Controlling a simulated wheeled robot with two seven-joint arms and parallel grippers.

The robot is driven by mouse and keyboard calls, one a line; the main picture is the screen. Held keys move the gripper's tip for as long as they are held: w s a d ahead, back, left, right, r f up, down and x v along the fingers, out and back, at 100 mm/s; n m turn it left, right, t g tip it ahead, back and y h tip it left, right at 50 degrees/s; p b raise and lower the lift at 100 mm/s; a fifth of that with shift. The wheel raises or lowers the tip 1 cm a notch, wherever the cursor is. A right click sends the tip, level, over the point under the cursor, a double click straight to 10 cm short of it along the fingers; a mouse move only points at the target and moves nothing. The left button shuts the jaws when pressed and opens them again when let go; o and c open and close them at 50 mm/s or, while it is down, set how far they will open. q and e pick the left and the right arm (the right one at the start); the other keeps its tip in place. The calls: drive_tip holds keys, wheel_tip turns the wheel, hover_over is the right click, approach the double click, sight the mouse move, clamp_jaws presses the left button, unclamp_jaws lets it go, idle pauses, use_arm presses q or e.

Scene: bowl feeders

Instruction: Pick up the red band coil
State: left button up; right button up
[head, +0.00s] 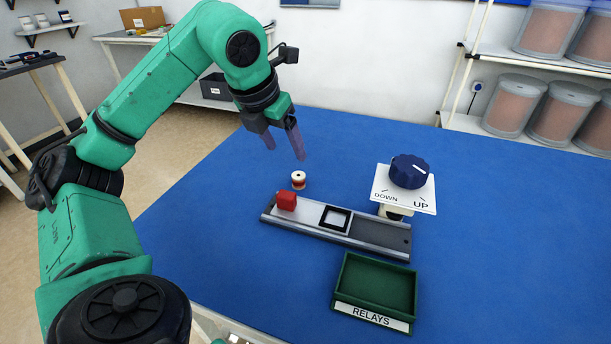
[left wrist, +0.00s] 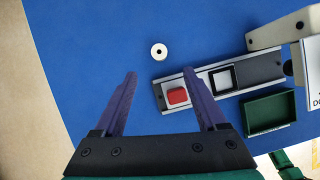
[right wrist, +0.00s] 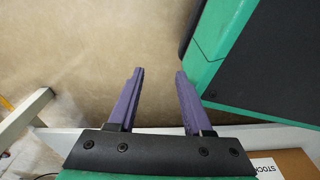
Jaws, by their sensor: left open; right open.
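The red band coil (head: 298,180) is a small white spool with a red band, standing upright on the blue table just behind the left end of the grey rail. In the left wrist view the coil (left wrist: 159,51) shows from above as a white disc with a dark centre hole. My left gripper (head: 284,149) is open and empty, above the table and a little behind and left of the coil. In the left wrist view the coil lies beyond the fingertips (left wrist: 163,75). My right gripper (right wrist: 158,70) is open and empty over the floor, away from the table's objects.
A grey rail (head: 375,244) carries a red block (head: 286,201) and a black square frame (head: 335,219). A green RELAYS tray (head: 345,282) stands in front. A DOWN/UP sign with a blue knob (head: 409,171) stands at right. The table's back is clear.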

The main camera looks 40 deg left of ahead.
sight(298, 176)
use_arm(q)
drive_tip(key=b+x, duration=0.1)
drive_tip(key=x, duration=1)
drive_tip(key=shift+a+f+b, duration=0.15)
drive_tip(key=shift+f+b, duration=0.2)
drive_tip(key=shift+b, duration=0.05)
drive_tip(key=shift+r, duration=0.1)
clamp_jaws()
use_arm(e)
drive_tip(key=w, duration=0.1)
drive_tip(key=w+r, duration=0.1)
drive_tip(key=w+a+r, duration=0.1)
drive_tip(key=w, duration=0.1)
drive_tip(key=shift+r, duration=0.15)
